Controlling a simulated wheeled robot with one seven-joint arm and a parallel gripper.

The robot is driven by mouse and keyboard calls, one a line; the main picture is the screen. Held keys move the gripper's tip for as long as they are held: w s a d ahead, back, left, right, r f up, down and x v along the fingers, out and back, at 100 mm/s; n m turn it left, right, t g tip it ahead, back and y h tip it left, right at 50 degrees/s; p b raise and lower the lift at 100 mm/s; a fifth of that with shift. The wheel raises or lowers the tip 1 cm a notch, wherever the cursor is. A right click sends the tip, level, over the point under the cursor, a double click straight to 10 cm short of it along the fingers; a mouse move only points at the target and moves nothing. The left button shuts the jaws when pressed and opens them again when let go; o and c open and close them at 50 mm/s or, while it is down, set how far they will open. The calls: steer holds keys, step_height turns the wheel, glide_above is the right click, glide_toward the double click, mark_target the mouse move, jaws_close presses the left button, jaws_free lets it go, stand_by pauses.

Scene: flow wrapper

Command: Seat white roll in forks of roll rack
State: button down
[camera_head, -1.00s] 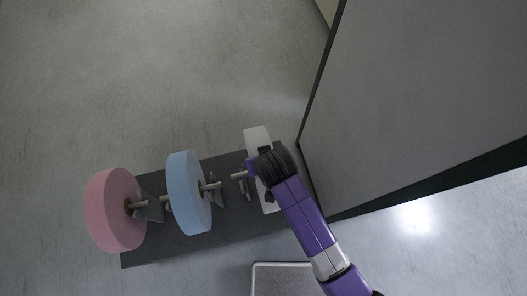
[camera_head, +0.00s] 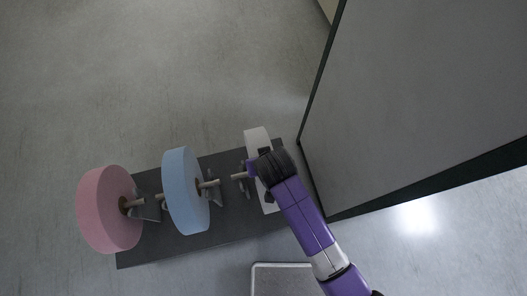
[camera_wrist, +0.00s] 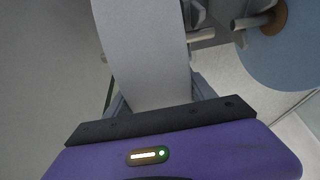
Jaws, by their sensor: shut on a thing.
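The white roll (camera_head: 257,138) is at the right end of the roll rack, partly hidden by my wrist. My gripper (camera_wrist: 155,92) is shut on the white roll, which fills the space between its fingers in the wrist view (camera_wrist: 145,45). The roll rack (camera_head: 225,228) is a dark base plate with grey forks. A pale core end (camera_head: 238,177) sticks out left of the white roll, close to a fork (camera_head: 243,186). A grey fork (camera_wrist: 195,14) also shows beside the roll in the wrist view. I cannot tell whether the core rests in the forks.
A blue roll (camera_head: 183,190) and a pink roll (camera_head: 103,210) stand on the rack to the left. A large grey cabinet (camera_head: 420,100) stands close on the right. A pale tray (camera_head: 285,266) lies below the rack. The floor above is clear.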

steer(key=shift+w+a+r, duration=0.1)
steer(key=shift+c, duration=2.1)
jaws_free()
steer(key=shift+o, duration=0.9)
steer(key=v, duration=0.7)
steer(key=shift+r, duration=0.35)
